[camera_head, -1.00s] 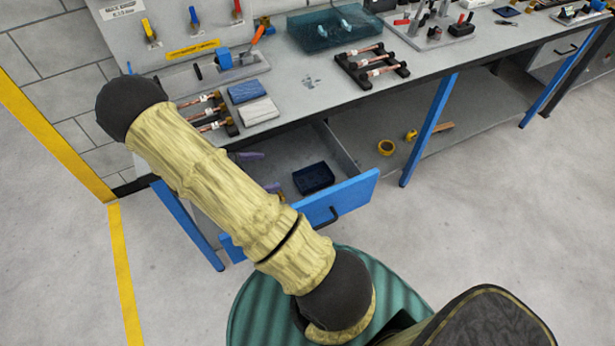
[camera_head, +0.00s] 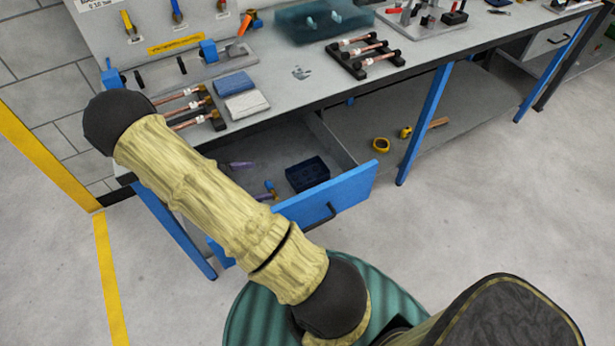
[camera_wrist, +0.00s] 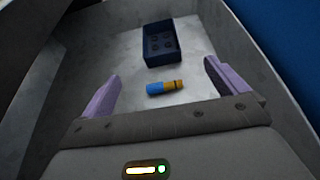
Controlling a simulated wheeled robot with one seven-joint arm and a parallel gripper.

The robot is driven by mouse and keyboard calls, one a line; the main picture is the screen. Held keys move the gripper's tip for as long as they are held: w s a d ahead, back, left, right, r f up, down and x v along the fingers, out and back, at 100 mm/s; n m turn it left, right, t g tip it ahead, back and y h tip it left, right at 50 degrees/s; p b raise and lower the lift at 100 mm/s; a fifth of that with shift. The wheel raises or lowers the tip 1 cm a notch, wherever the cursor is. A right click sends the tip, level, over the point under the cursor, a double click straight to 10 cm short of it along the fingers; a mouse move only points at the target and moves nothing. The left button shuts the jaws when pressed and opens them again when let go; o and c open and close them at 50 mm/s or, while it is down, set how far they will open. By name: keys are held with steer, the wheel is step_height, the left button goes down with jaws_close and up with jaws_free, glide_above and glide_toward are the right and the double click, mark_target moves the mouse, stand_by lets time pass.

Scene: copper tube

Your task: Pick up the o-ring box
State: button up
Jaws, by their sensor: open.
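The o-ring box looks to be the small dark blue open box (camera_head: 307,174) in the pulled-out drawer (camera_head: 345,160). In the wrist view the box (camera_wrist: 171,42) stands on the drawer floor near the top, with several dark round shapes inside. My gripper (camera_wrist: 160,82) is open and empty, with two purple fingers spread wide. The box is ahead of the fingers, not between them. In the head view my arm hides most of the gripper; a bit of purple finger (camera_head: 240,165) shows in the drawer, left of the box.
A small blue and yellow cylinder (camera_wrist: 165,87) lies on the drawer floor between the fingers and the box. The drawer's blue front (camera_head: 345,192) and grey walls enclose the space. The workbench top (camera_head: 300,90) overhangs the drawer's back and carries copper tubes on racks (camera_head: 365,55).

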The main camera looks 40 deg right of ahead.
glide_toward(305, 178)
steer(key=d, duration=0.1)
steer(key=s+d, duration=0.1)
steer(key=d, duration=0.1)
steer(key=d+r, duration=0.1)
steer(key=shift+s+d+p, duration=0.15)
steer(key=shift+p, duration=0.2)
steer(key=x, duration=0.5)
steer(key=shift+d+p, duration=0.15)
steer(key=shift+p, duration=0.2)
steer(key=c, duration=1.1)
